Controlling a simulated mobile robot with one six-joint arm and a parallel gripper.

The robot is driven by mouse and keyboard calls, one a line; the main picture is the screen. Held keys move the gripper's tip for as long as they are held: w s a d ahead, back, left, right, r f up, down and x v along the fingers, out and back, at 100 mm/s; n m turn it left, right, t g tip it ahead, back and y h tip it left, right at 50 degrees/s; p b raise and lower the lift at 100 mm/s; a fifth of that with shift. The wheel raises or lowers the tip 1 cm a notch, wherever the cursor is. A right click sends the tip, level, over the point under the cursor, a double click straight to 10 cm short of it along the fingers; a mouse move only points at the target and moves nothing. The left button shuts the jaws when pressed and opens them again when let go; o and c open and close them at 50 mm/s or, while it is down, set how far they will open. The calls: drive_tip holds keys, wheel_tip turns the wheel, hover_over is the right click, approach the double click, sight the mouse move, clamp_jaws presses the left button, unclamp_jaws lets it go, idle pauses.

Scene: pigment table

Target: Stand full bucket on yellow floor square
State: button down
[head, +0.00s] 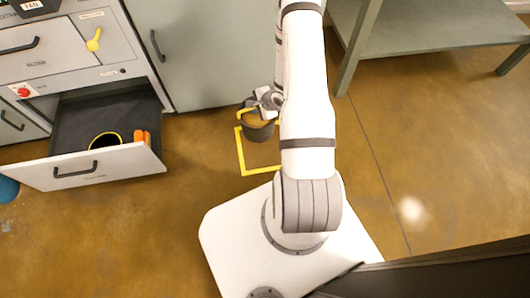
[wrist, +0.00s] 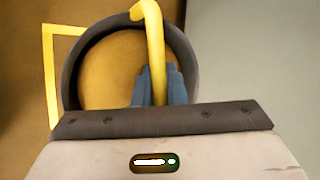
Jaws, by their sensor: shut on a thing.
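The bucket (head: 258,132) is dark grey with a yellow handle and holds tan-brown contents. It also shows in the wrist view (wrist: 182,48), where its handle (wrist: 153,30) rises between my fingers. My gripper (head: 266,100) is shut on that handle, above the bucket's rim. The yellow floor square (head: 242,160) is an outline on the brown floor. The bucket is over the back part of the square in the head view. I cannot tell whether its base touches the floor. My arm hides the square's right side. In the wrist view a yellow line (wrist: 50,80) shows left of the bucket.
An open drawer (head: 112,165) at left holds a dark round container (head: 105,140) and orange items (head: 142,137). A grey cabinet (head: 200,60) stands behind the square. A green-grey table (head: 430,30) is at the back right. The floor at right is clear.

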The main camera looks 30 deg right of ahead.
drive_tip(key=m+h+b, duration=0.1)
drive_tip(key=m+b, duration=0.1)
drive_tip(key=b, duration=0.1)
approach(258, 118)
drive_tip(key=a, duration=0.1)
drive_tip(key=a+r, duration=0.1)
drive_tip(key=shift+a+r+t, duration=0.25)
drive_tip(key=shift+t, duration=0.05)
wheel_tip(258, 118, down, 10)
drive_tip(key=b, duration=0.5)
drive_tip(key=shift+r, duration=0.25)
drive_tip(key=c, duration=1.5)
unclamp_jaws()
drive_tip(key=shift+s, duration=0.1)
